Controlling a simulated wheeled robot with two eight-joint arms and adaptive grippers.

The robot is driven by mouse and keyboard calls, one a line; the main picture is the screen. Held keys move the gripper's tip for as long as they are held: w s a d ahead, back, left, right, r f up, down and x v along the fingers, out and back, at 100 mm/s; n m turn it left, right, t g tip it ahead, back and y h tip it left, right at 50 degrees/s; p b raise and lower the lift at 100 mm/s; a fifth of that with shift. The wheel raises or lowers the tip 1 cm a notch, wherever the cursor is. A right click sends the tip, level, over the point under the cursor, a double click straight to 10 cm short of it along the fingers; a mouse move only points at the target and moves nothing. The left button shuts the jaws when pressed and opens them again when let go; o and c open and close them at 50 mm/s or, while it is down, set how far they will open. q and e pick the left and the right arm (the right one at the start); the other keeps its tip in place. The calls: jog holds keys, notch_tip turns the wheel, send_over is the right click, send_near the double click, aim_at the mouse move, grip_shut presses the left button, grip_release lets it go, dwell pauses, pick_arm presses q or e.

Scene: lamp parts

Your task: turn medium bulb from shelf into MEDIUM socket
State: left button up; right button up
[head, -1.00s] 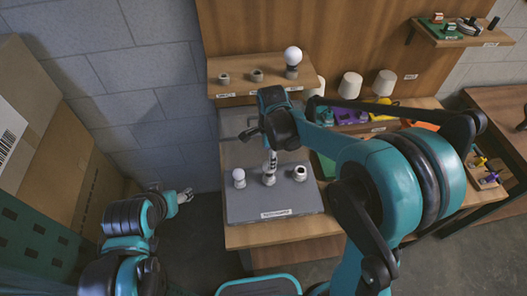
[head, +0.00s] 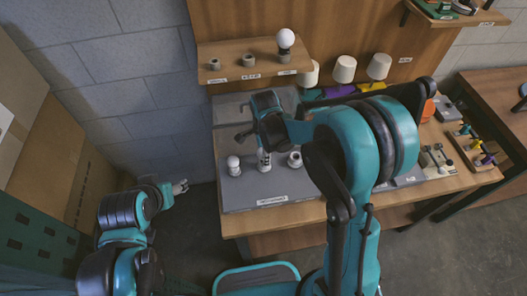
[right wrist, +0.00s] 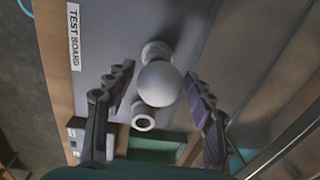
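My right gripper (right wrist: 160,72) is open, one finger on each side of the bulb, with visible gaps. In the head view this gripper (head: 263,145) points down over the middle socket (head: 264,163), which it partly covers. The socket to its right (head: 294,160) is empty; its open mouth also shows in the wrist view (right wrist: 144,118). My left gripper (head: 180,187) is off the table at left; its fingers are too small to judge.
A smaller white bulb (head: 233,162) stands in the board's left socket. The wooden shelf (head: 225,80) has two empty holders (head: 214,64) and a large bulb (head: 286,38) in its right holder. White shades (head: 344,69) and coloured parts stand right of the board.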

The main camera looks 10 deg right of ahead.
jog(key=c, duration=0.6)
jog(key=shift+f+m+b, duration=0.1)
jog(key=shift+m+b, duration=0.2)
jog(key=shift+m, duration=0.9)
jog(key=m, duration=0.4)
jog(key=shift+b, duration=0.3)
jog(key=shift+m, duration=0.3)
jog(key=m, duration=0.3)
jog(key=shift+b, duration=0.3)
jog(key=m, duration=0.3)
jog(key=shift+m+h, duration=0.3)
jog(key=shift+m, duration=0.1)
